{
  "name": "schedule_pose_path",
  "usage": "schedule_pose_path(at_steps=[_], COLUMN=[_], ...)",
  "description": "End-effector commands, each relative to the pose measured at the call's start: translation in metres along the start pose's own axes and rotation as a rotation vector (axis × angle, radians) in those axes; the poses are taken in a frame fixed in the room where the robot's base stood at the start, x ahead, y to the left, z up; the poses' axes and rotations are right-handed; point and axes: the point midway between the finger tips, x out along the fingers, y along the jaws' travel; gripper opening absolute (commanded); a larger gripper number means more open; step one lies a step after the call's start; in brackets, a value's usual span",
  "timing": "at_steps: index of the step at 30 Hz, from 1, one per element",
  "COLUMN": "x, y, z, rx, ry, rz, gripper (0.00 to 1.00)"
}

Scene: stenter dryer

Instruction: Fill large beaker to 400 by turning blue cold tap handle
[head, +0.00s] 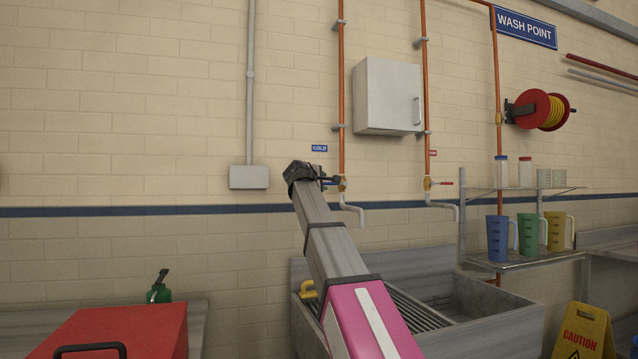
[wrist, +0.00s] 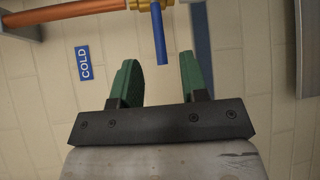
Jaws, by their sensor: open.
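The blue cold tap handle (wrist: 160,40) hangs from the brass valve in the wrist view. Its free end lies in line with the gap between my gripper's (wrist: 157,60) two green fingers, close to the fingertips. My gripper is open, one finger on each side; I cannot tell whether either touches the handle. In the head view, my gripper (head: 318,176) is up at the cold tap (head: 343,188), below the COLD sign (head: 319,148). The tap's white spout (head: 352,210) points down over the sink. I cannot pick out a large beaker in the sink; my arm hides part of it.
The steel sink (head: 470,305) stands below, with a yellow item (head: 307,290) at its left side. A red-handled tap (head: 440,184) is to the right. Blue (head: 497,238), green (head: 528,233) and yellow (head: 556,230) jugs stand on a shelf. A grey cabinet (head: 387,97) hangs above.

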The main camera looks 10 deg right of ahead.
Motion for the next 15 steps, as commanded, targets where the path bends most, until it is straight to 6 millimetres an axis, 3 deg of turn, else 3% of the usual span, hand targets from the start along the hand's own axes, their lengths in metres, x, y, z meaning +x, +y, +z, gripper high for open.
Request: schedule_pose_path(at_steps=[15], x=[0.032], y=[0.001], z=[0.000], rx=[0.001], ry=[0.000], rz=[0.000], gripper=[0.41])
